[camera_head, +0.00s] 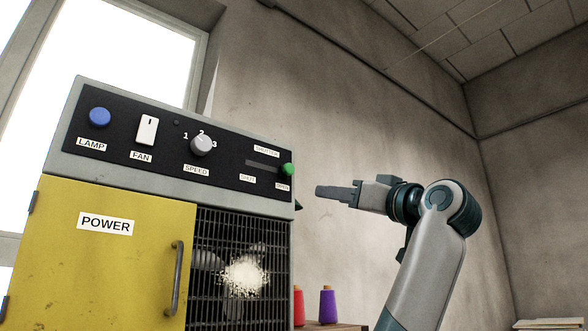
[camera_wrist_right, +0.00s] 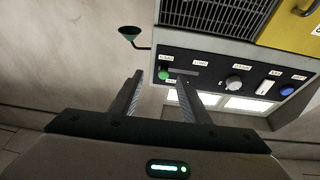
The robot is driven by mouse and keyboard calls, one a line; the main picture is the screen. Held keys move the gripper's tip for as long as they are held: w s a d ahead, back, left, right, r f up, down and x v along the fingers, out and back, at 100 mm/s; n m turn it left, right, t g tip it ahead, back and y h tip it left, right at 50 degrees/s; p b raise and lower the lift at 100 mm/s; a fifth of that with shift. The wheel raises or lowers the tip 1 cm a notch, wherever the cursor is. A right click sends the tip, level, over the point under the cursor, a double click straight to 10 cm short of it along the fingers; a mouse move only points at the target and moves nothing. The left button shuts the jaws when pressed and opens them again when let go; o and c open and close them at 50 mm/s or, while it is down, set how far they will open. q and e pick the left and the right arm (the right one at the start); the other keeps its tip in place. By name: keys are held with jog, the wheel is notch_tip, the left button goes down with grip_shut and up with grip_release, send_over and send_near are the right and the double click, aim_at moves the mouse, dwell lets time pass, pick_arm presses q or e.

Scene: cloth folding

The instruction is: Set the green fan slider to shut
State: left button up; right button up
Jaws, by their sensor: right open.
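The green slider knob (camera_head: 288,169) is at the right end of a short horizontal slot on the machine's black control panel (camera_head: 225,160). A small label under this end appears to read OPEN, and one under the left end appears to read SHUT. My right gripper (camera_head: 322,192) is open and empty, to the right of the panel and apart from the knob. In the right wrist view the green knob (camera_wrist_right: 164,74) appears between the two fingertips, beyond them. My left gripper is not in view.
The panel also has a blue LAMP button (camera_head: 100,117), a white FAN switch (camera_head: 147,130) and a SPEED dial (camera_head: 202,145). Below are a yellow POWER door (camera_head: 100,265) and a dark grille (camera_head: 215,300). Red (camera_head: 299,308) and purple (camera_head: 327,305) spools stand at lower right. A green funnel (camera_wrist_right: 131,33) juts from the machine.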

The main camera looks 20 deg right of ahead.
jog(key=shift+n+y, duration=0.3)
jog(key=shift+y, duration=0.1)
jog(key=s+r, duration=0.2)
jog(key=r, duration=0.1)
jog(key=shift+s+a+r, duration=0.2)
jog(key=shift+s+r, duration=0.05)
jog(key=shift+d, duration=0.1)
jog(key=shift+w, duration=0.1)
jog(key=p, duration=1)
send_near(291, 168)
jog(key=x, duration=0.7)
jog(key=shift+r, duration=0.1)
jog(key=shift+p+x, duration=0.55)
jog(key=shift+x, duration=0.25)
